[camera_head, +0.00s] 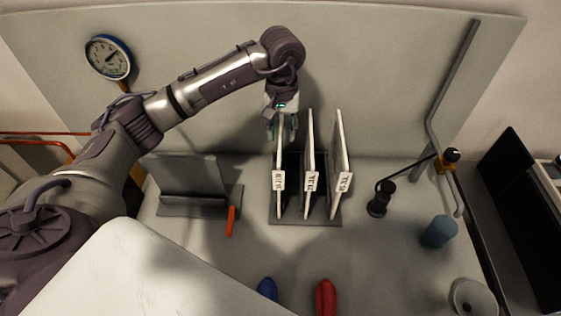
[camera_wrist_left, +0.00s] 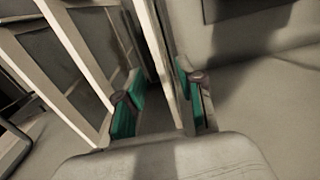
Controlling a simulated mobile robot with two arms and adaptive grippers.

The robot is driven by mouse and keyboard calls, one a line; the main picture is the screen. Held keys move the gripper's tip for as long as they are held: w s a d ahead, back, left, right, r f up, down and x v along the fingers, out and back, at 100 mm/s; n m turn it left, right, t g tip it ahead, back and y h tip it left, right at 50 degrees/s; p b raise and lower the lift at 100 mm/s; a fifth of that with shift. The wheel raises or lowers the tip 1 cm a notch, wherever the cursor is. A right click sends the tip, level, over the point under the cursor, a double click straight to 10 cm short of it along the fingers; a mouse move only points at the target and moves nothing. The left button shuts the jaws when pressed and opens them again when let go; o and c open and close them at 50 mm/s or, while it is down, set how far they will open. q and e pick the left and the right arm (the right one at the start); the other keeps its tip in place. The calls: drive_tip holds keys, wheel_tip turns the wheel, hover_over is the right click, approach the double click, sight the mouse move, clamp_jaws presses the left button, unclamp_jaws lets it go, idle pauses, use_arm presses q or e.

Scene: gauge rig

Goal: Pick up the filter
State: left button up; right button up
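Three flat, pale-framed filters stand upright in a dark rack (camera_head: 308,218) at the middle of the bench: the left filter (camera_head: 280,155), the middle filter (camera_head: 309,150) and the right filter (camera_head: 340,150). Each has a white label on its front edge, too small to read surely. My left gripper (camera_head: 282,127) points down over the left filter's top. In the left wrist view, its green-padded fingers (camera_wrist_left: 160,105) are apart on either side of the left filter (camera_wrist_left: 154,45). A gap shows on the left finger's side; contact on the right side is unclear. My right gripper is not seen.
A grey holder (camera_head: 190,185) and an orange-red stick (camera_head: 230,221) are left of the rack. A dark fitting (camera_head: 380,198), a blue cylinder (camera_head: 439,231) and a bent pipe (camera_head: 440,110) are at right. Red (camera_head: 325,297) and blue (camera_head: 267,289) objects lie in front. A gauge (camera_head: 108,57) hangs behind.

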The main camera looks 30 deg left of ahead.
use_arm(q)
drive_tip(key=shift+f, duration=0.25)
wheel_tip(320, 180, down, 4)
drive_tip(key=p, duration=0.3)
drive_tip(key=shift+s+a, duration=0.1)
drive_tip(key=shift+s, duration=0.05)
drive_tip(key=shift+f, duration=0.45)
clamp_jaws()
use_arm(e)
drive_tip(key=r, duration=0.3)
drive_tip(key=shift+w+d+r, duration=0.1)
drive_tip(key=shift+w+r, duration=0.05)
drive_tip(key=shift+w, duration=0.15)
